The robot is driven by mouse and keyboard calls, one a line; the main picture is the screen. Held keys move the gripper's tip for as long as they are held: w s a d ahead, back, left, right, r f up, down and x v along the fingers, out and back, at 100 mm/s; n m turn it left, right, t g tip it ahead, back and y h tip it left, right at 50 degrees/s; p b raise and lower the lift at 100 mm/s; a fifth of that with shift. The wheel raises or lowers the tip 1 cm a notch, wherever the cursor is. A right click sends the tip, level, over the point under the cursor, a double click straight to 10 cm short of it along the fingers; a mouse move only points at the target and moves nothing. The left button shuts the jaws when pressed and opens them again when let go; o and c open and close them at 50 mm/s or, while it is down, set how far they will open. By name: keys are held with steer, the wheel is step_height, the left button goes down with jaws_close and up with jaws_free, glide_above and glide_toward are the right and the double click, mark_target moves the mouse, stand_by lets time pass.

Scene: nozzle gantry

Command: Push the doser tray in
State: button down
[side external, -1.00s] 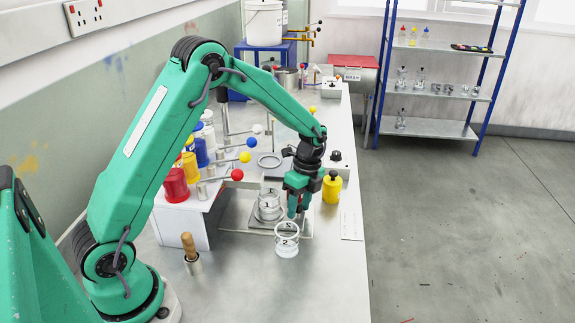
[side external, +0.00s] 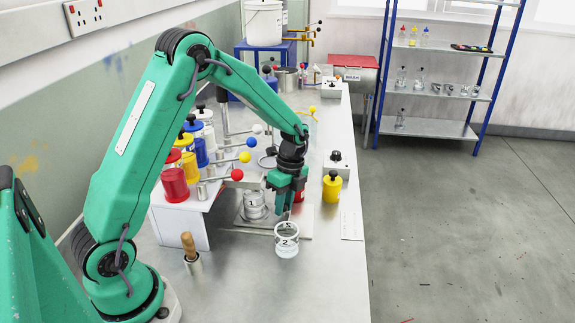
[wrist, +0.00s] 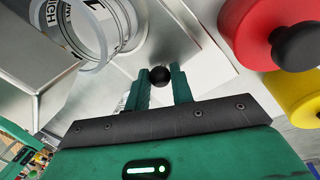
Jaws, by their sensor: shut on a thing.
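The doser tray (side external: 242,219) is a grey metal plate low beside the white doser housing (side external: 180,220). A clear glass cup (side external: 254,205) stands on it. In the wrist view the glass cup (wrist: 78,30) is at upper left, over the shiny plate (wrist: 112,85). My gripper (side external: 287,208) is at the tray's right side, pointing down. In the wrist view my gripper (wrist: 159,88) is shut on a small round black knob (wrist: 159,75), which sits between the fingers. How the knob joins the tray is hidden.
A clear cup marked 2 (side external: 286,243) stands just in front of my gripper. A yellow bottle (side external: 331,187) and a red bottle (wrist: 270,35) stand close on the right. A wooden-handled tool (side external: 190,250) stands at front left.

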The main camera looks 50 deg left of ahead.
steer(key=shift+s+a, duration=0.25)
steer(key=c, duration=1.2)
jaws_free()
steer(key=shift+c, duration=0.2)
steer(key=shift+w+d+r, duration=0.1)
steer(key=shift+w+r, duration=0.1)
steer(key=shift+r, duration=0.35)
step_height(320, 180, up, 7)
steer(key=w, duration=0.1)
steer(key=shift+f, duration=0.2)
steer(key=shift+r, duration=0.1)
